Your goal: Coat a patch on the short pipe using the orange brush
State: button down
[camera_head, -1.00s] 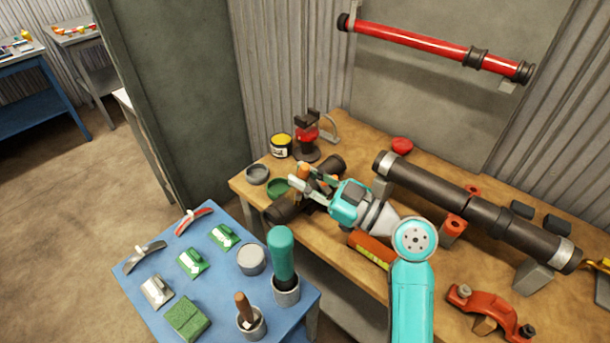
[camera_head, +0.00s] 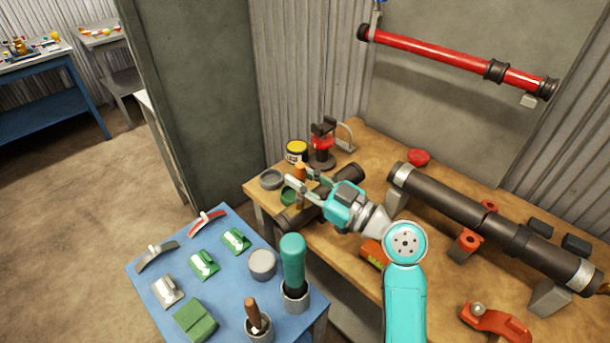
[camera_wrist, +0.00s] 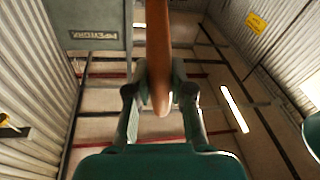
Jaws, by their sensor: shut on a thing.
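My gripper (camera_head: 298,187) is shut on the orange brush (camera_head: 300,173), held upright above the left end of the wooden bench. In the wrist view the brush's orange-brown handle (camera_wrist: 158,50) stands between the fingertips (camera_wrist: 160,95). The brush's lower end is small in the head view, so I cannot tell whether it touches anything. The short pipe (camera_head: 349,178) is dark and lies across the bench, partly hidden behind my gripper; its near end (camera_head: 288,219) shows at the bench's front edge. A small open tin with green inside (camera_head: 288,196) stands just left of the brush.
A grey round tin (camera_head: 271,180), a yellow-topped can (camera_head: 297,151) and a red-and-black vise-like tool (camera_head: 322,143) stand behind. A long dark pipe (camera_head: 470,212) lies on supports at right. The blue table (camera_head: 223,279) in front carries several tools and holders.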

aim_at(297, 164)
jog(key=shift+s+d+r, duration=0.15)
jog(key=shift+s+d, duration=1.05)
jog(key=shift+d, duration=0.3)
jog(key=shift+f+x, duration=0.15)
jog(key=shift+x, duration=0.85)
jog(key=shift+f+x, duration=0.15)
jog(key=shift+x, duration=0.85)
jog(key=shift+s+a+f, duration=0.1)
jog(key=shift+s+a, duration=0.05)
jog(key=shift+r, duration=3.15)
